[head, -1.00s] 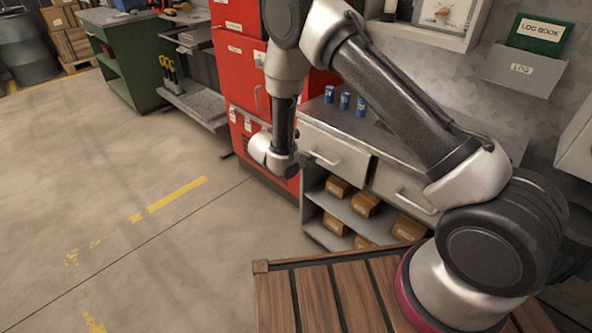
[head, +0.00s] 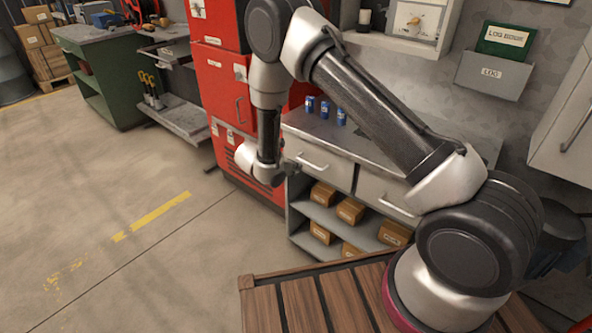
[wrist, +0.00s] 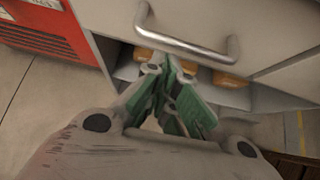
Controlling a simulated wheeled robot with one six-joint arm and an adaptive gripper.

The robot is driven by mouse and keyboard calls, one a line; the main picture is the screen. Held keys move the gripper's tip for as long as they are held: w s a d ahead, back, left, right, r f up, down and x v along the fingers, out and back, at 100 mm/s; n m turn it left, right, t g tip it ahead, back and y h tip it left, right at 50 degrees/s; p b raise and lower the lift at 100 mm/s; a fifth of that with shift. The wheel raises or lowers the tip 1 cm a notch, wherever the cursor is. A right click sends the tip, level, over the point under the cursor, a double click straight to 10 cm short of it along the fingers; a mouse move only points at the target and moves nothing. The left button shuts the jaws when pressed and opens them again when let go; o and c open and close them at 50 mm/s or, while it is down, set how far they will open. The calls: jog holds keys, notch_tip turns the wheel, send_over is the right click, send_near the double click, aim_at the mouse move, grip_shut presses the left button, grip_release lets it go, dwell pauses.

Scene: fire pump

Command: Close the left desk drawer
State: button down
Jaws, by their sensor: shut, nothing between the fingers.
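The left desk drawer (head: 325,160) is a pale front with a bar handle, under the left part of the grey desk top. In the head view it looks about level with the right drawer (head: 385,193); any small gap is too fine to tell. Its metal handle (wrist: 190,45) spans the top of the wrist view. My gripper (wrist: 168,68) has green-sided fingers, shut and empty, pointing at the drawer front just below the handle. Whether the tips touch it is unclear. In the head view my gripper (head: 284,173) is small and dark at the drawer's left end.
A red cabinet (head: 220,90) stands close on the desk's left. Blue cans (head: 325,109) stand on the desk top. Open shelves below hold several cardboard boxes (head: 350,210). A wooden slatted surface (head: 300,302) lies in front. The floor to the left is clear.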

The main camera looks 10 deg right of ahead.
jog(key=s+a+f+v, duration=0.1)
jog(key=f+v, duration=0.1)
jog(key=v, duration=1)
jog(key=s+d+r+m+g+h, duration=0.1)
jog(key=s+d+r+m+g, duration=0.15)
jog(key=s+d+m, duration=0.35)
jog(key=s+d+r+m+y, duration=0.3)
jog(key=s+d+r+m, duration=0.3)
jog(key=r, duration=0.4)
jog(key=s+d+r+m+y, duration=0.3)
jog(key=s+d+r+m, duration=0.4)
jog(key=s+r, duration=0.4)
jog(key=s+d+r+m+y, duration=0.3)
jog(key=s+d+r+m, duration=0.3)
jog(key=r, duration=0.5)
jog(key=s+d, duration=0.2)
jog(key=s, duration=0.1)
jog(key=shift+d+m+t, duration=0.2)
jog(key=shift+m+t, duration=0.1)
jog(key=shift+t, duration=0.05)
jog(key=shift+w, duration=0.1)
